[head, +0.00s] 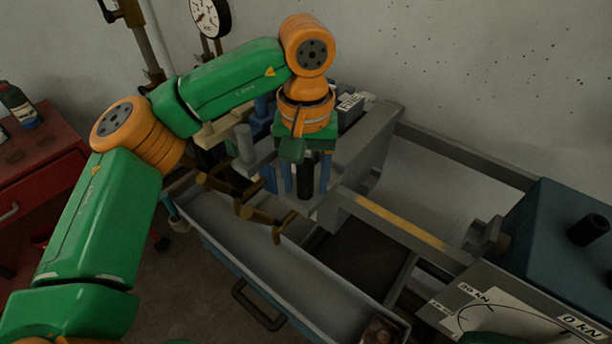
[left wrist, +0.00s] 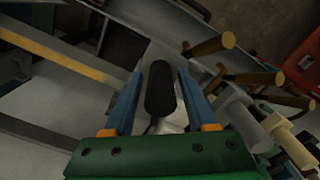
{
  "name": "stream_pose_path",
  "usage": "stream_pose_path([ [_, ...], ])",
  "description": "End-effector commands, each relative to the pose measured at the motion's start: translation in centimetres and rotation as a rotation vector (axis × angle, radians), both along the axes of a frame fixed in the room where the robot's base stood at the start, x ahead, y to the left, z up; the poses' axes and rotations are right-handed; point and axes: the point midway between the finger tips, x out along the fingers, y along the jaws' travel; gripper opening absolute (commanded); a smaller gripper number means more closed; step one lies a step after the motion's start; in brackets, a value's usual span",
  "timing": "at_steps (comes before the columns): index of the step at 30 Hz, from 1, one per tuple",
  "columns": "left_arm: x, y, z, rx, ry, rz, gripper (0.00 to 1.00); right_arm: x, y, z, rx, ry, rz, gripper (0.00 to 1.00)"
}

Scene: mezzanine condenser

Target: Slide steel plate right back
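A black upright cylindrical knob (head: 305,181) stands on the machine bed below my left gripper (head: 307,190). In the left wrist view the knob (left wrist: 160,90) is between the two blue fingers of my left gripper (left wrist: 160,78). The fingers are apart, with a narrow gap showing on each side of the knob. A pale grey surface, which looks like the steel plate (left wrist: 172,122), shows under the knob. Its outline is mostly hidden by the gripper, so I cannot tell its edges. My right gripper is not in view.
Several brass-coloured handles (head: 262,217) stick out left of the gripper. A grey tray edge (head: 290,270) runs along the front. A dark square recess (head: 350,262) lies front right of the knob. A grey upright wall (head: 372,150) and a yellow-edged rail (head: 400,225) stand to the right.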

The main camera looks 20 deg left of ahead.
Motion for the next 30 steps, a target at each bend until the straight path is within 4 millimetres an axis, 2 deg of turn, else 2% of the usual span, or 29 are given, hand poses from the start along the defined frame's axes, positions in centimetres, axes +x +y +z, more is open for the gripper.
stream_pose_path([
  [1,-0.01,-0.01,0.0,0.0,0.0,0.0,0.39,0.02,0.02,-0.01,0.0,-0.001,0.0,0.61],
  [5,-0.01,-0.01,0.01,0.0,0.001,0.0,0.04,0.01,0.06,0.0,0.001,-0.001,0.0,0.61],
  [6,-0.02,-0.01,0.01,0.0,0.001,-0.001,0.0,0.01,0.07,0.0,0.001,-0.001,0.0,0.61],
  [30,-0.02,0.0,0.08,0.0,0.001,0.0,0.0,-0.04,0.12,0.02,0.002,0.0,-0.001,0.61],
])
